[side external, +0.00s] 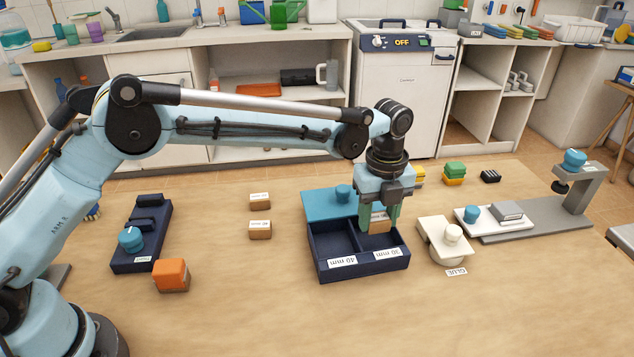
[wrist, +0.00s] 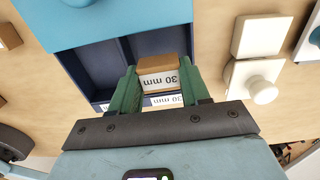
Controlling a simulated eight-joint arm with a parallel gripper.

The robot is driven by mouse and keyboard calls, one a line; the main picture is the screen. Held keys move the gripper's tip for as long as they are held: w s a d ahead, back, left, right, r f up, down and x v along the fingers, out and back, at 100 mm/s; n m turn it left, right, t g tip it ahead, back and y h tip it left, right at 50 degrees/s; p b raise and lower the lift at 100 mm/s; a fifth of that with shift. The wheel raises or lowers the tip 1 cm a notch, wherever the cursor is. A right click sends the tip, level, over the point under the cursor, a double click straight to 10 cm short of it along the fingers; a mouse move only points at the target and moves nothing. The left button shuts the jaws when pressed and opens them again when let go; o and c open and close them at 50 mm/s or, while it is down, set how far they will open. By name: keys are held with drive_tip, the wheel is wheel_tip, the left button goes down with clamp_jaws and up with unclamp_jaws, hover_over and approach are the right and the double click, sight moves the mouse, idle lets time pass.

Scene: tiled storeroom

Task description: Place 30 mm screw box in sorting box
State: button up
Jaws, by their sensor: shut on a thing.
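The 30 mm screw box (side external: 380,226), brown with a white label, is held between the green fingers of my gripper (side external: 379,215). Its upside-down "30 mm" label shows in the wrist view (wrist: 158,80). The dark blue sorting box (side external: 325,264) has two compartments, labelled "40 mm" at left and "30 mm" at right. My gripper is shut on the screw box over the right compartment, pointing down. The screw box's lower part is near or inside the compartment; I cannot tell whether it touches the floor. The left compartment looks empty.
A blue lid (side external: 318,206) with a knob is at the sorting box's back edge. Two small brown boxes (side external: 260,230) stand to the left. A cream glue unit (side external: 436,232) stands close at right. An orange block (side external: 171,275) is at front left. The front table is clear.

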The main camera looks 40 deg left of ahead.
sight(376, 230)
drive_tip(key=shift+f, duration=1.85)
drive_tip(key=shift+f, duration=0.15)
drive_tip(key=o, duration=0.8)
